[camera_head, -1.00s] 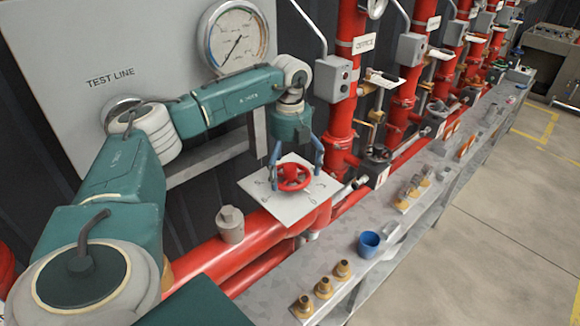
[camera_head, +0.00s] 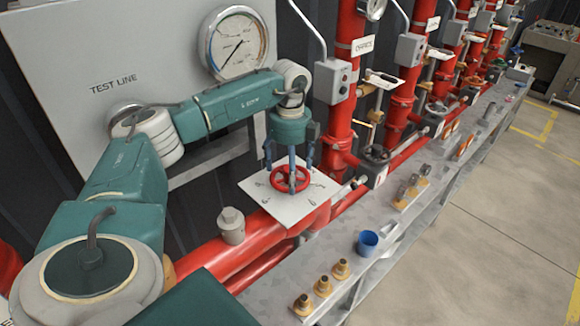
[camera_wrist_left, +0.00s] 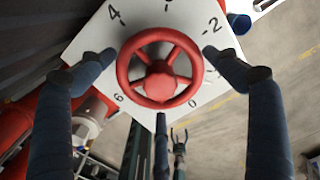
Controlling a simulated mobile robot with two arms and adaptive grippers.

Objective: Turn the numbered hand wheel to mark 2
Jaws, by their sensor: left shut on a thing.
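The red hand wheel (camera_head: 283,187) sits on a white numbered plate (camera_head: 318,203) beneath my left gripper (camera_head: 290,176). In the left wrist view the wheel (camera_wrist_left: 160,80) shows its spokes and hub, with marks 4, 2, 0 and 6 readable around it on the plate (camera_wrist_left: 100,40). One top mark is cut off, and one at the right is partly hidden. My left gripper's fingers (camera_wrist_left: 160,85) stand around the wheel at left, right and bottom, shut on it. I see no clear pointer on the wheel. My right gripper (camera_wrist_left: 180,138) appears small beyond the plate, its fingers apart and empty.
A pressure gauge (camera_head: 237,43) is on the grey panel behind my arm. A grey fitting (camera_head: 231,226) stands on the red pipe left of the plate. A blue cup (camera_head: 368,243) and brass fittings (camera_head: 323,286) are on the bench. The floor at right is clear.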

